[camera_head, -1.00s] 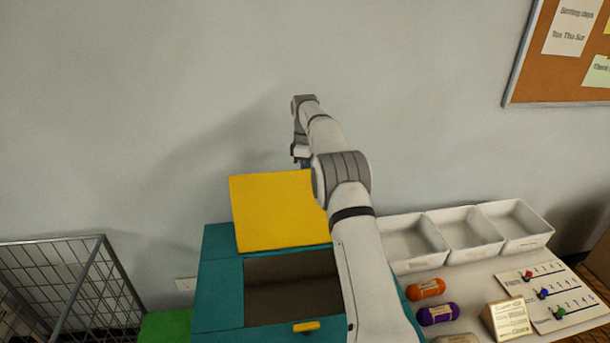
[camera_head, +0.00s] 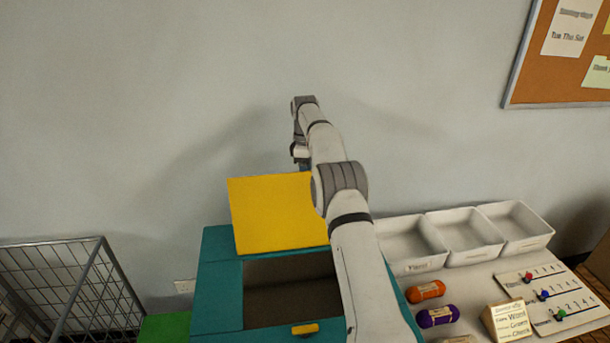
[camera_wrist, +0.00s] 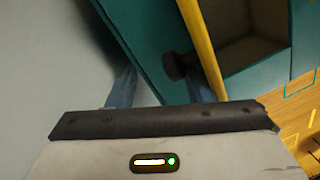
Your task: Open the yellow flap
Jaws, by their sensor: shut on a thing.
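The yellow flap (camera_head: 275,212) stands raised and tilted at the back of the teal box (camera_head: 219,300), and the box's opening (camera_head: 291,286) is uncovered. In the wrist view the flap (camera_wrist: 204,48) shows almost edge-on, with a dark round knob (camera_wrist: 174,66) on its outer side. My gripper (camera_head: 302,163) is behind the flap's upper right edge, partly hidden by my arm. In the wrist view my gripper (camera_wrist: 160,85) is shut on the knob, though the contact is hard to make out.
White bins (camera_head: 466,233) stand on a table to the right, with an orange bundle (camera_head: 426,291), a purple bundle (camera_head: 437,316) and a small sign (camera_head: 506,320). A wire cage (camera_head: 75,285) stands at left. The wall is close behind the box.

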